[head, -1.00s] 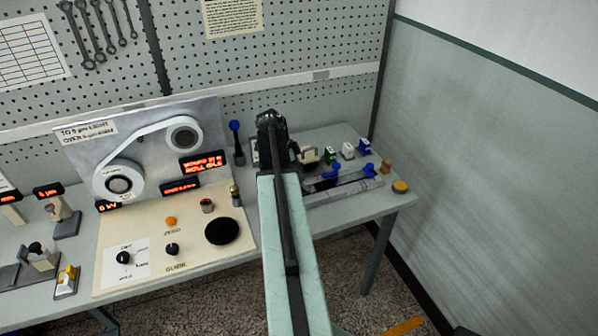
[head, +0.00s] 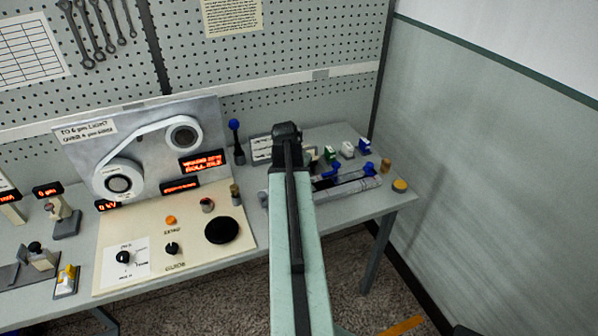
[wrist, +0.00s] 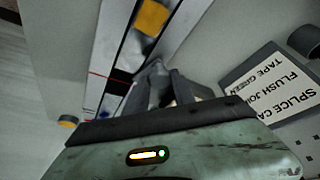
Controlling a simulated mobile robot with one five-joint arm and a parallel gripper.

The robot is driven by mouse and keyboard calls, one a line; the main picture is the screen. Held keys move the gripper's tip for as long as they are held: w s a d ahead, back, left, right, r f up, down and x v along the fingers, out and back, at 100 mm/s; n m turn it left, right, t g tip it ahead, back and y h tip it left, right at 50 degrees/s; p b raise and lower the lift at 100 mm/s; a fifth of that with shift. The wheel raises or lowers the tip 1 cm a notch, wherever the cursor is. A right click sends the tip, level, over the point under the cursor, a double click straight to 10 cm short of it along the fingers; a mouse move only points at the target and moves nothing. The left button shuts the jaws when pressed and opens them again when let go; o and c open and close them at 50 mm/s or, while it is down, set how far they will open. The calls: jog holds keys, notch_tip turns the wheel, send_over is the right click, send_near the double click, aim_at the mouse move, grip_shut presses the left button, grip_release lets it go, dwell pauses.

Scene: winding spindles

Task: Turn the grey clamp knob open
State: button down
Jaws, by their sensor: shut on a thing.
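My gripper (wrist: 164,82) shows in the wrist view with its grey fingers close together over the splicing fixture. It is shut on a small grey part that its fingers mostly cover, seemingly the grey clamp knob. In the head view my arm's dark end (head: 287,132) stands over the left part of the fixture (head: 345,192), and the fingertips and knob are hidden behind it. Two blue clamp levers, one (head: 328,174) nearer the arm and one (head: 368,167) farther right, sit on the fixture.
A splice sign (wrist: 272,82) lies close right of the fingers. A blue-topped post (head: 235,140) stands left of my arm. Green (head: 330,153), white (head: 347,149) and blue (head: 365,146) holders stand behind the fixture. A winding panel (head: 180,235) fills the bench's left.

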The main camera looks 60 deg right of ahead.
jog(key=n, duration=0.1)
jog(key=n+t, duration=0.1)
jog(key=n, duration=0.2)
jog(key=shift+s+n+t+y, duration=0.25)
jog(key=shift+n+t+y, duration=0.15)
dwell(0.4)
jog(key=c, duration=1.1)
grip_release()
jog(key=p+v, duration=0.7)
jog(key=shift+s+a+r, duration=0.1)
jog(key=shift+s+r, duration=0.05)
jog(key=shift+r, duration=0.2)
